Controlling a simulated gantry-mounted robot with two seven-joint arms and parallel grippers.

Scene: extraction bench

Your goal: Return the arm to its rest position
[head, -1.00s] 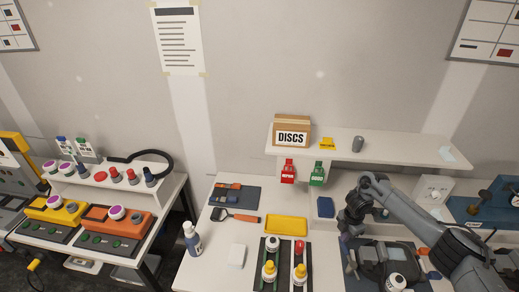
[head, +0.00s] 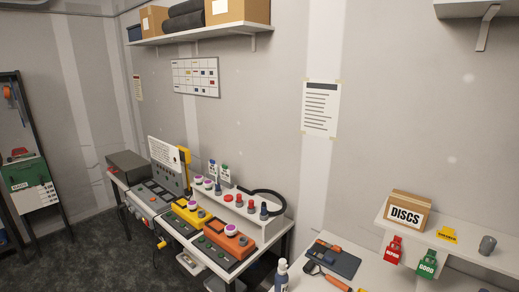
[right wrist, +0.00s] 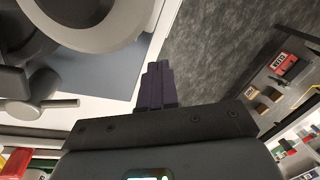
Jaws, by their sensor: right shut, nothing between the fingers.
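My right gripper (right wrist: 160,85) shows in the right wrist view with its dark fingers together and nothing between them. It hangs beside the white bench edge (right wrist: 154,12), with the dark floor to its right. A large grey and white rounded device (right wrist: 95,30) is close on the left of that view, on a blue-grey mat (right wrist: 118,85). Neither gripper shows in the head view now.
In the head view a bench with orange and yellow units (head: 228,247) stands left of the white bench. A shelf (head: 450,255) holds a DISCS box (head: 408,211). Green (head: 427,264) and red (head: 392,250) tags hang there. Grey floor (head: 90,250) lies open at left.

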